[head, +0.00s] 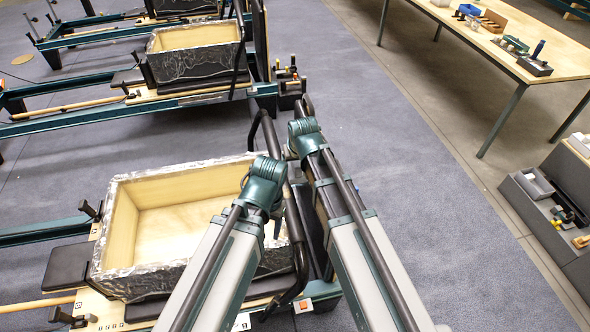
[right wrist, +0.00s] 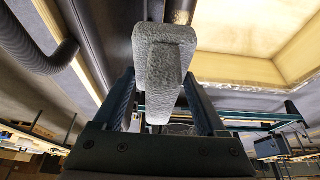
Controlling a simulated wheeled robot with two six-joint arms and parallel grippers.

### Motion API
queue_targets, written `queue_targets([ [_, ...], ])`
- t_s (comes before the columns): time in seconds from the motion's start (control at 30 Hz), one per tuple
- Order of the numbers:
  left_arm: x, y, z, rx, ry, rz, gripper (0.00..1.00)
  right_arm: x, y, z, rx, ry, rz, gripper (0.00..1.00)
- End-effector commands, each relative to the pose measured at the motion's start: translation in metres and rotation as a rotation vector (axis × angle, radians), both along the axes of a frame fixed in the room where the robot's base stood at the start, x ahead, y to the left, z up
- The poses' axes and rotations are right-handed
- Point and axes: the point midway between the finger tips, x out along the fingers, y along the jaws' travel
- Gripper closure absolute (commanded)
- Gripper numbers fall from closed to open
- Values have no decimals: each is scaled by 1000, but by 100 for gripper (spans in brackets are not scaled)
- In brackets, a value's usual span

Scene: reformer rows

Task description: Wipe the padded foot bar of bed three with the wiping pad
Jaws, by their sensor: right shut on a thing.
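A grey fuzzy wiping pad (right wrist: 163,62) fills the middle of the right wrist view. My right gripper (right wrist: 165,92) is shut on it, with a dark finger on each side. A black padded bar (right wrist: 112,30) runs close behind the pad; I cannot tell whether they touch. In the head view my right gripper (head: 304,112) is at the far end of the nearest bed, by the black foot bar (head: 299,255), and the pad is hidden there. My left gripper (head: 272,215) hangs over the right side of the box on that bed; its jaws are not clear.
An open box (head: 108,235) with a cream inside and dark marbled walls sits on the nearest bed. More beds (head: 50,128) stand in rows beyond. A wooden table (head: 520,55) with small items and a grey bin (head: 548,215) are at right. The carpet between is clear.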

Motion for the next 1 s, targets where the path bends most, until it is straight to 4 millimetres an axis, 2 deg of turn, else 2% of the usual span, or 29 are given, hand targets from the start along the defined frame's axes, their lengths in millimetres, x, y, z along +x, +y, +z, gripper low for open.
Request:
queue_targets([
  [0.03, 0, 0, -11, 0, 0, 0, 40, 0, 0, -11, 0, 0, 0, 70],
  [0.13, 0, 0, -18, 0, 0, 0, 40, 0, 0, -18, 0, 0, 0, 70],
  [0.57, 0, 0, -27, 0, 0, 0, 40, 0, 0, -27, 0, 0, 0, 70],
  [1.0, 0, 0, -65, 0, 0, 0, 40, -2, 5, -65, 0, 0, 1, 70],
])
